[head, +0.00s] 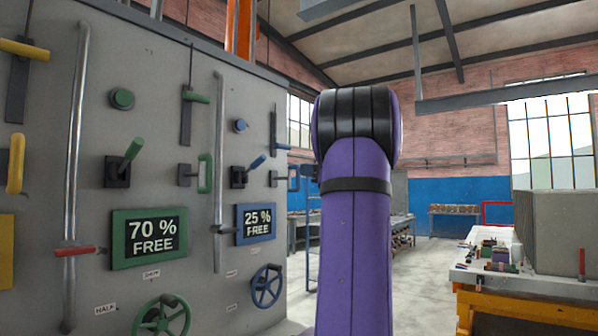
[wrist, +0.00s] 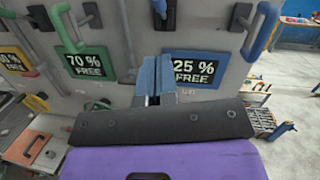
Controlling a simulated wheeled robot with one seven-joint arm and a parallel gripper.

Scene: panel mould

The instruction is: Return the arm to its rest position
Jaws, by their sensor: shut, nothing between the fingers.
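My purple arm (head: 355,250) with its black joint stands upright in the middle of the head view. The fingers point toward the grey panel (head: 50,170), in front of the area between the green "70 % FREE" sign (head: 149,237) and the blue "25 % FREE" sign (head: 255,224). I cannot tell the exact gap to the panel.
The panel carries a green lever (head: 130,155), a blue lever (head: 252,166), upright metal rods and a green handwheel (head: 162,316). A white-topped bench (head: 540,285) with small parts stands at right. Open floor (head: 425,285) lies between arm and bench.

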